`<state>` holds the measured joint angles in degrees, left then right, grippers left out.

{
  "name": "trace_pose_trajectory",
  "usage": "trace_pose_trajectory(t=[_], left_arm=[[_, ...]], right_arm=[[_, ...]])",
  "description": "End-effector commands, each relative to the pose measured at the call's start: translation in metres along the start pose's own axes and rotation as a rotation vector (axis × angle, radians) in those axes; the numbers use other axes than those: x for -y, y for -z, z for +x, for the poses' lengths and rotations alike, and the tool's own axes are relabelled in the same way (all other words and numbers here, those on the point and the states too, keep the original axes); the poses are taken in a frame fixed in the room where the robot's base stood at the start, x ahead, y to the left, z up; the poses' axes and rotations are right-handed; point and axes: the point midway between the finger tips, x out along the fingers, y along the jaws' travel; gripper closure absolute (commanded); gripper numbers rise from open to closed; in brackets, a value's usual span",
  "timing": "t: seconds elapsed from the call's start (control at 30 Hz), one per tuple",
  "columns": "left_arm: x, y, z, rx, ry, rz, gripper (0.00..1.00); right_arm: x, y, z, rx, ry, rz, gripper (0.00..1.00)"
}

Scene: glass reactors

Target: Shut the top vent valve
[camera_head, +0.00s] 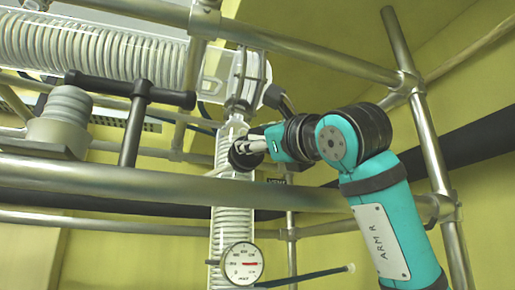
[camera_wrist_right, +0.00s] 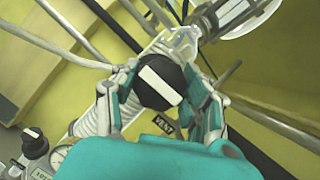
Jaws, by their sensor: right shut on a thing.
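The vent valve's round black knob (camera_wrist_right: 150,96) with a white bar across its face is in the middle of the right wrist view. The bar lies slanted, from upper left to lower right. A small label reading VENT (camera_wrist_right: 166,123) is just below it. My right gripper (camera_wrist_right: 163,90) is shut on the knob, one finger on each side. In the head view the right gripper (camera_head: 252,150) reaches in from the right to the dark knob (camera_head: 238,160), in front of the vertical coiled glass column. The fingers partly hide the knob there. My left gripper is not in view.
Metal frame rails (camera_head: 150,187) run in front of and around the column (camera_head: 232,220). A round dial gauge (camera_head: 242,263) sits low on the column. A horizontal coiled glass tube (camera_head: 95,50) and a black T-shaped handle (camera_head: 130,92) are at upper left. A yellow wall stands behind.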

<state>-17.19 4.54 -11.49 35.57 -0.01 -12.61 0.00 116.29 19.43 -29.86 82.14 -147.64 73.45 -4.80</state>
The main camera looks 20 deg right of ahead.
Motion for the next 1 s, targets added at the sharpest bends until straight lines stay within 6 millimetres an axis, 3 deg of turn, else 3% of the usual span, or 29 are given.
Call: trace_pose_trajectory(t=[0.2, 0.23, 0.4, 0.77, 1.0], left_arm=[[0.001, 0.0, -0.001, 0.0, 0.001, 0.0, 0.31], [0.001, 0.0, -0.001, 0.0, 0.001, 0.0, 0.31], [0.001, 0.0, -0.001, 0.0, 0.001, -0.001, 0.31], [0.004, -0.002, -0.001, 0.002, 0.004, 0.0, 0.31], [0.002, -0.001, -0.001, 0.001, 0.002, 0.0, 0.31]], right_arm=[[-0.001, 0.0, 0.001, -0.003, -0.004, -0.001, 0.87], [-0.001, 0.0, 0.001, -0.003, -0.005, -0.001, 0.52], [-0.001, 0.0, 0.001, -0.002, -0.004, -0.002, 0.3], [0.0, 0.0, -0.005, -0.001, -0.003, -0.003, 0.29], [0.001, -0.001, -0.047, 0.003, -0.001, -0.004, 0.29]])
